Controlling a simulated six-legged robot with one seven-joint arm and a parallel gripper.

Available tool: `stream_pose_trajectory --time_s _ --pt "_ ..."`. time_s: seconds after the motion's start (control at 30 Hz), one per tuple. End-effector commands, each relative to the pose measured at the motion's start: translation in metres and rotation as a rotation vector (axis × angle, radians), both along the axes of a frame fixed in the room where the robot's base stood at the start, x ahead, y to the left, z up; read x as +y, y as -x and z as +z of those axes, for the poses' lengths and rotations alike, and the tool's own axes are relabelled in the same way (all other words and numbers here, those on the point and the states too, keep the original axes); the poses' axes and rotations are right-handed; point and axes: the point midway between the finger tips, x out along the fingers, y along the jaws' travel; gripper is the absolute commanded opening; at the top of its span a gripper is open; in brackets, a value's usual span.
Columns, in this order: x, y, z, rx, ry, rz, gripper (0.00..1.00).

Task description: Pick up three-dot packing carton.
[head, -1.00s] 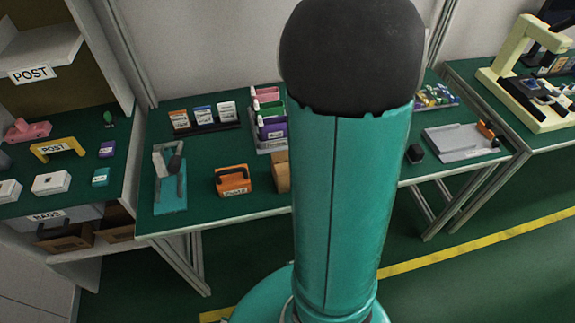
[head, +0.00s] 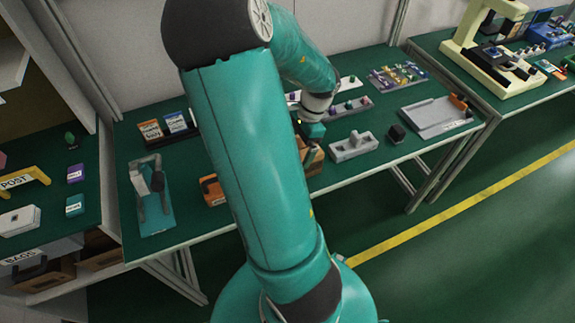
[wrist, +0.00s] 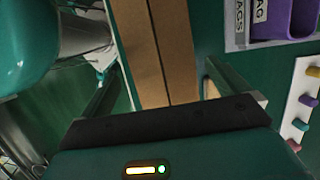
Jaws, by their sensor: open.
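A brown cardboard carton (head: 315,160) stands on the green bench, partly hidden behind my arm. In the wrist view, the carton's top (wrist: 158,45) fills the middle, with a dark seam running along it. No dot marking shows, so I cannot tell whether it is the three-dot one. My gripper (wrist: 160,75) is open, with one finger on each side of the carton in the wrist view. I cannot tell whether the fingers touch it or how deep they reach. In the head view, my gripper (head: 311,143) is just above the carton, its fingers mostly hidden.
An orange box (head: 212,190) is partly behind my arm. A grey block (head: 353,147) and a small black block (head: 396,134) stand to the right. A purple bin (wrist: 285,18) and a white strip with coloured knobs (wrist: 301,105) lie right of the carton.

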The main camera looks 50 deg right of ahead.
Motion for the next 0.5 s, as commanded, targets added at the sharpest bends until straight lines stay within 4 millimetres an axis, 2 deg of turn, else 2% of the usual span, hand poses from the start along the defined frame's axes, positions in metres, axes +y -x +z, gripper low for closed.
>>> stream_pose_trajectory --time_s 0.1,0.27,0.5 --pt "0.006 -0.003 -0.018 0.003 -0.003 0.002 1.00" --pt "0.009 -0.007 -0.028 0.001 -0.002 0.004 1.00" --pt "0.019 -0.014 -0.061 0.003 -0.003 0.007 1.00"
